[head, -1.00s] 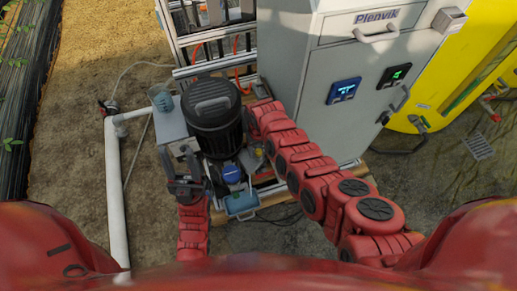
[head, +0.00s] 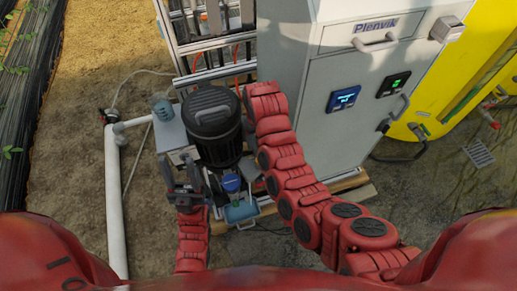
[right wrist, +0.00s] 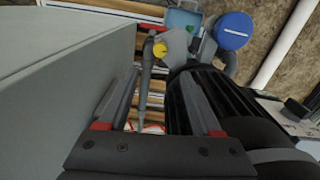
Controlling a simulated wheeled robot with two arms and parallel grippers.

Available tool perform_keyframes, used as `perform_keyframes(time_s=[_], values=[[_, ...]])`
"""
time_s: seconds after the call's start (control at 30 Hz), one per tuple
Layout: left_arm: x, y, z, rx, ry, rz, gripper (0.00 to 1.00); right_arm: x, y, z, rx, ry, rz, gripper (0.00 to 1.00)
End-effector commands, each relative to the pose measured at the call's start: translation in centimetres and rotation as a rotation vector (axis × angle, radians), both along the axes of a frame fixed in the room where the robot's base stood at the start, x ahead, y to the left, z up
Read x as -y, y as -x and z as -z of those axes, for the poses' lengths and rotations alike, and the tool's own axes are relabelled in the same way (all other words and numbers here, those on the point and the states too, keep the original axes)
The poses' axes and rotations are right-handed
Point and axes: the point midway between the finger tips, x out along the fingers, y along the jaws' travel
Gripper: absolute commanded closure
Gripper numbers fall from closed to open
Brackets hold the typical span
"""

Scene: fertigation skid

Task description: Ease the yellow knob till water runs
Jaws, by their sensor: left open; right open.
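The yellow knob (right wrist: 160,50) shows in the right wrist view, on a grey fitting at the top of a grey pipe (right wrist: 146,78). My right gripper (right wrist: 158,78) is open, with its two fingers apart and pointing toward the knob. The knob appears beyond the fingertips, and nothing is held. In the head view my right arm reaches up beside the black lidded canister (head: 213,118), and its gripper and the knob cannot be made out. My left gripper (head: 183,185) is open, low and left of the canister. No running water can be made out.
A grey cabinet (head: 300,110) stands close to my right arm and fills the left of the right wrist view. A blue cap (right wrist: 235,30) and a teal container (right wrist: 183,20) lie near the knob. A white pipe (head: 115,200) runs along the left.

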Motion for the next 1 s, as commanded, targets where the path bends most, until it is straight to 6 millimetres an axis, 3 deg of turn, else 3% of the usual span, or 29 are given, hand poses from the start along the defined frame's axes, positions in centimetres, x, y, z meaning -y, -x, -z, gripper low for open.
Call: perform_keyframes(time_s=[0.03, 0.13, 0.23, 1.0], values=[[0.0, 0.0, -0.4, 0.001, 0.000, 0.000, 0.50, -0.1, -0.2, -1.5, 0.007, -0.003, 0.001, 0.34], [0.0, 0.0, -1.7, 0.000, 0.000, 0.000, 0.50, 0.0, 0.0, -3.7, 0.000, -0.002, 0.001, 0.34], [0.0, 0.0, -2.5, 0.001, 0.000, 0.000, 0.50, 0.0, 0.0, -4.6, 0.000, -0.002, 0.001, 0.34], [0.0, 0.0, -2.6, 0.001, 0.000, 0.000, 0.50, 0.0, -0.1, -4.9, 0.002, -0.001, 0.000, 0.34]])
